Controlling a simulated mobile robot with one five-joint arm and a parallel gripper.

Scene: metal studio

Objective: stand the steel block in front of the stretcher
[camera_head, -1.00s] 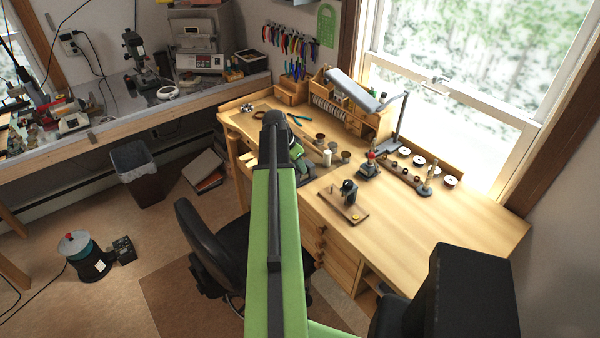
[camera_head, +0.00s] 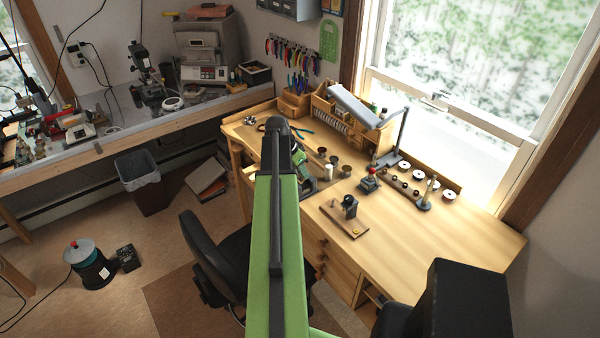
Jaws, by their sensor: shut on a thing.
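My green arm reaches up the middle of the view and bends over the wooden workbench (camera_head: 445,235). Green and dark parts, probably my wrist, show just right of the arm over the bench. My fingertips and anything between them are hidden behind the arm. I cannot make out the steel block. I cannot tell for sure which bench tool is the stretcher. A small black device on a wooden board (camera_head: 344,216), a grey stand with a red top (camera_head: 370,181) and an upright tool on a round base (camera_head: 426,196) stand on the bench.
Several small cups and a white bottle (camera_head: 328,171) stand just right of my arm. White discs (camera_head: 448,196) lie by the back ledge. A lamp (camera_head: 362,107) and wooden organiser stand behind. The bench's right part is clear. A black chair (camera_head: 212,262) stands in front.

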